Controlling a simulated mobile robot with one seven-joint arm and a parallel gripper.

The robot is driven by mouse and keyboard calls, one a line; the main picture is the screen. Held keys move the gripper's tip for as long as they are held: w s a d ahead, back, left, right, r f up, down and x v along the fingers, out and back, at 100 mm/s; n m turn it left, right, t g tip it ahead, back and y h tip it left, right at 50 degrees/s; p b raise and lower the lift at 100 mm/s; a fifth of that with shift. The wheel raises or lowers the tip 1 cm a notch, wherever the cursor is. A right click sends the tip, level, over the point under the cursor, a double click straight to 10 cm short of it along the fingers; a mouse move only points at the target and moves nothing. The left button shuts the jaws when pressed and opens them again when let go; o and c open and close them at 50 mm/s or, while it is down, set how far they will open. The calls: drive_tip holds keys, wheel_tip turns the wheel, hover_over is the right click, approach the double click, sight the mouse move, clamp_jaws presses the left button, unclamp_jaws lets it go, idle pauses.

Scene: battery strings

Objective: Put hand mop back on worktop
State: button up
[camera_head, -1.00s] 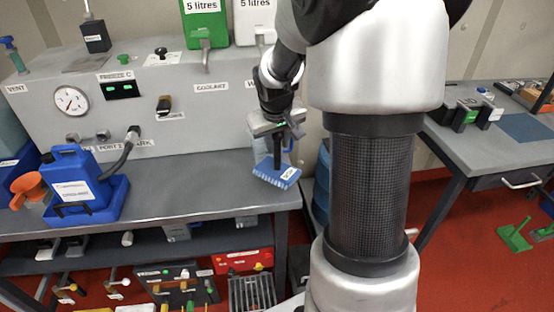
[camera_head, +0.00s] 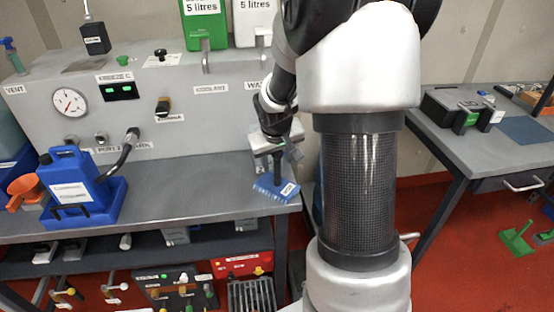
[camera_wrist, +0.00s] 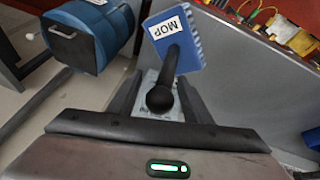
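The hand mop (camera_head: 272,190) has a blue head with a white label and a dark handle. In the head view it is at the right front corner of the grey worktop (camera_head: 215,186); I cannot tell whether it touches the surface. My gripper (camera_head: 277,160) is above it, around its handle. In the wrist view the mop's blue head (camera_wrist: 188,42), labelled MOP, is beyond the fingers, and the round handle end is between them. My gripper (camera_wrist: 160,92) appears closed on the handle, though the contact itself is hidden.
A blue jug (camera_head: 70,185) in a blue tray and an orange funnel stand at the worktop's left. The grey panel (camera_head: 170,120) stands behind. A blue drum (camera_wrist: 92,35) is beside the worktop's end. The worktop's middle is clear. Another bench (camera_head: 460,145) is right.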

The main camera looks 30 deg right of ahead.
drive_tip(key=shift+r, duration=0.1)
drive_tip(key=shift+r, duration=0.25)
drive_tip(key=p+v, duration=0.2)
drive_tip(key=v, duration=0.9)
drive_tip(key=shift+s+r, duration=0.2)
drive_tip(key=shift+r, duration=0.1)
drive_tip(key=s+a+r+y+p, duration=0.1)
drive_tip(key=s+a+r+p, duration=0.3)
drive_tip(key=s+a+r, duration=0.2)
drive_tip(key=s+a+r+t+y+p, duration=0.1)
drive_tip(key=s+a+r+p, duration=0.3)
drive_tip(key=s+r, duration=0.6)
drive_tip(key=s+a, duration=0.2)
drive_tip(key=s, duration=0.1)
drive_tip(key=shift+a+r+n, duration=0.15)
drive_tip(key=shift+a+n, duration=0.15)
drive_tip(key=shift+n, duration=0.1)
